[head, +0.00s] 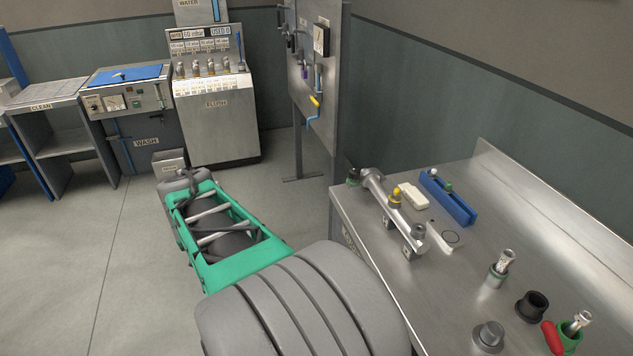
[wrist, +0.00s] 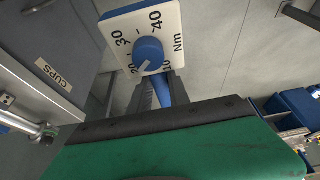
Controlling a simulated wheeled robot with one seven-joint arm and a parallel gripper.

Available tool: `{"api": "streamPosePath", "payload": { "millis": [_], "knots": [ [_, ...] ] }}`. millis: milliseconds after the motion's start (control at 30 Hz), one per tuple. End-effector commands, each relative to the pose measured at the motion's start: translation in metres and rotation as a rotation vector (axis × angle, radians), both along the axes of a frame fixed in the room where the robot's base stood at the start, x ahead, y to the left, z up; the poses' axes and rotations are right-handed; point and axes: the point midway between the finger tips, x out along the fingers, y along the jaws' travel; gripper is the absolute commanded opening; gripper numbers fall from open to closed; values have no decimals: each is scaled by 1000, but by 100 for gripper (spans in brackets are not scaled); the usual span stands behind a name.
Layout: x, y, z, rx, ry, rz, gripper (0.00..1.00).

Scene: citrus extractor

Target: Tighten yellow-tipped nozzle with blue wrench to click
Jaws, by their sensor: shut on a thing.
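In the wrist view my gripper (wrist: 163,92) is shut on the blue handle of the blue wrench (wrist: 160,92). The wrench has a white square scale plate with a blue knob, marked in Nm up to 40. The knob's white pointer is near 20. The wrench's far end is hidden, and I cannot make the wrench out in the head view. In the head view the yellow-tipped nozzle (head: 396,194) stands on a silver pipe manifold (head: 406,225) on the steel bench. My arm reaches left of the bench, so the gripper is well apart from the nozzle.
The steel bench (head: 452,322) also bears a blue holder (head: 447,197), a white block (head: 412,196), metal fittings and a red-handled tool (head: 552,338). An upright steel panel (head: 318,75) stands behind its left end. The floor to the left is clear.

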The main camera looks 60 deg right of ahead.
Motion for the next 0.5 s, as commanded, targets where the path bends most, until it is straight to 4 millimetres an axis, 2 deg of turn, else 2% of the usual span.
{"api": "streamPosePath", "payload": {
  "millis": [33,100,167,200,300,400,500],
  "knots": [
    [-13,-32,18,0,1,-108,0],
    [-35,-74,29,0,1,-262,0],
    [-57,-107,38,0,2,-393,0],
    [-74,-129,45,-1,1,-479,0],
    [-120,-175,59,-2,0,-689,0],
    [-167,-211,71,-6,-2,-874,0],
    [-206,-233,78,-9,-3,-1013,0]
  ]
}}
